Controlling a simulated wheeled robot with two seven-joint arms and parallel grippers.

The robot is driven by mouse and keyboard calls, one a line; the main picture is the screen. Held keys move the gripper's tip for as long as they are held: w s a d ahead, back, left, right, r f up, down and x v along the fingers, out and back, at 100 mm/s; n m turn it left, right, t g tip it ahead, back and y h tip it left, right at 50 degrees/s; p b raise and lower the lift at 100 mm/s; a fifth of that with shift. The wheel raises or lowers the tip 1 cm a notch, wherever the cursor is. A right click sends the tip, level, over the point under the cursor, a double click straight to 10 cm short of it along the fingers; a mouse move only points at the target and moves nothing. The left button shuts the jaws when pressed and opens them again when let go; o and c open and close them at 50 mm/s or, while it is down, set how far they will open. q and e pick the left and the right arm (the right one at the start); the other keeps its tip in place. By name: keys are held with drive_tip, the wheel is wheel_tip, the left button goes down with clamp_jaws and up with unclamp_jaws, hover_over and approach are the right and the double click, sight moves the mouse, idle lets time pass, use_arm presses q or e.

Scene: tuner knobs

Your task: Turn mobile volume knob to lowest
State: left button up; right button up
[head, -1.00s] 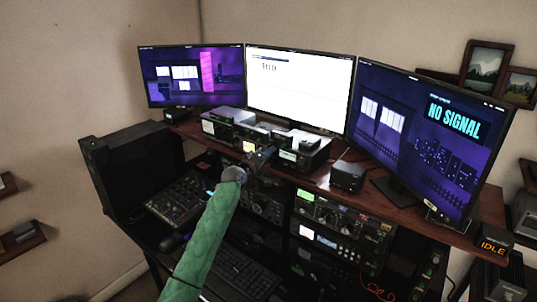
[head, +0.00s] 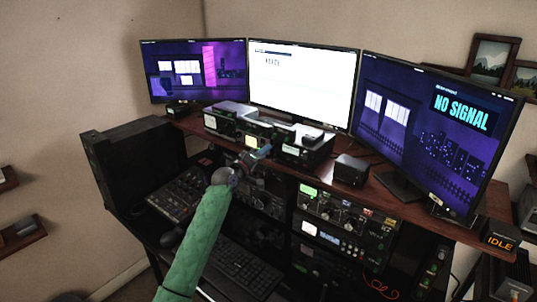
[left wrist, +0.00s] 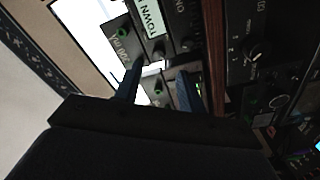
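My left gripper (head: 258,155) is in front of the small radios on the desk's middle shelf, at the end of my green-sleeved arm. In the left wrist view its two blue fingers (left wrist: 157,84) are apart with nothing held between them. Beyond them are radio fronts with small knobs, including a green-marked knob (left wrist: 123,32) and another (left wrist: 158,88) near the fingers. A larger black knob (left wrist: 256,52) with a white pointer is on a panel at the right. I cannot tell which knob is the mobile volume knob. My right gripper is not in view.
Small radios (head: 222,122) stand in a row on the wooden shelf (head: 385,192) under three monitors (head: 302,87). A rack of radios (head: 345,215) is below at the right. A mixer (head: 178,192) and a keyboard (head: 245,270) lie on the lower desk.

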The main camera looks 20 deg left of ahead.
use_arm(q)
drive_tip(key=shift+b+v, duration=0.4)
drive_tip(key=shift+v, duration=1.05)
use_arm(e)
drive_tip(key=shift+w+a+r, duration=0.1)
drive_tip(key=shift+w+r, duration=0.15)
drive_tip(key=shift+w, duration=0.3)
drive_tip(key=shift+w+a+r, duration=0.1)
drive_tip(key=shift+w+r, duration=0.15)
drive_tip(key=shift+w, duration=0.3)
